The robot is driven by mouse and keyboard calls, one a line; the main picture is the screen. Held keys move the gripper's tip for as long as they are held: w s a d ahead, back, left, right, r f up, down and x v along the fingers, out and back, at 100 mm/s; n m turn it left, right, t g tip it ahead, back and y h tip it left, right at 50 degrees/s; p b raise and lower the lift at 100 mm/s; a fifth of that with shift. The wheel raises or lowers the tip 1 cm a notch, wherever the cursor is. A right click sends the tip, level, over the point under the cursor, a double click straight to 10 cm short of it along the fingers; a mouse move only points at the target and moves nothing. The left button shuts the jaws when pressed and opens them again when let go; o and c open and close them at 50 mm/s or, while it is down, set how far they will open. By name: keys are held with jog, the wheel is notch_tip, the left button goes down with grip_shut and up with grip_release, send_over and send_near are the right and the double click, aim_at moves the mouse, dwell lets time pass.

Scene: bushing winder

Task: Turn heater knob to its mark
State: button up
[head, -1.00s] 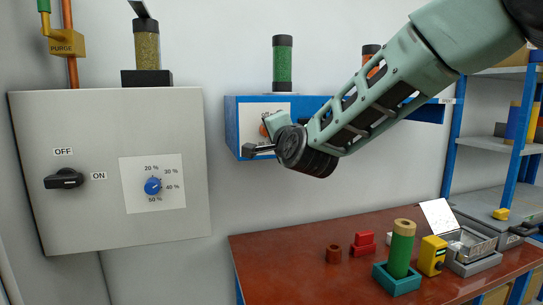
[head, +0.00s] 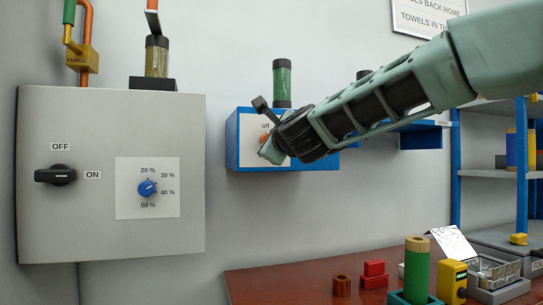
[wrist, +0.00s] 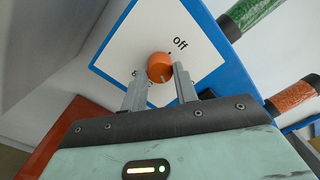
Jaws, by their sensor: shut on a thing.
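The orange knob (wrist: 160,66) is on the white plate (wrist: 130,40) of a blue wall box (head: 232,140). In the wrist view the word "off" is beside a small dot up and right of the knob. A second label is mostly hidden by the left finger. A pale line shows on the knob's lower edge, between the fingers. My gripper (wrist: 158,80) is shut on the orange knob, one finger on each side; it also shows in the head view (head: 264,130), where it partly covers the knob.
A grey cabinet (head: 110,235) at left has a black OFF/ON switch (head: 56,176) and a blue percent dial (head: 147,188). A green cylinder (head: 282,80) stands on the blue box. The red bench (head: 260,290) below holds several small parts.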

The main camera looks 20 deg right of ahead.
jog(key=m+b, duration=0.7)
jog(key=m, duration=0.6)
jog(key=shift+f+m+h+b, duration=0.15)
jog(key=shift+m+h+b, duration=0.15)
jog(key=shift+m+b, duration=0.1)
dwell(0.3)
jog(key=o, duration=1)
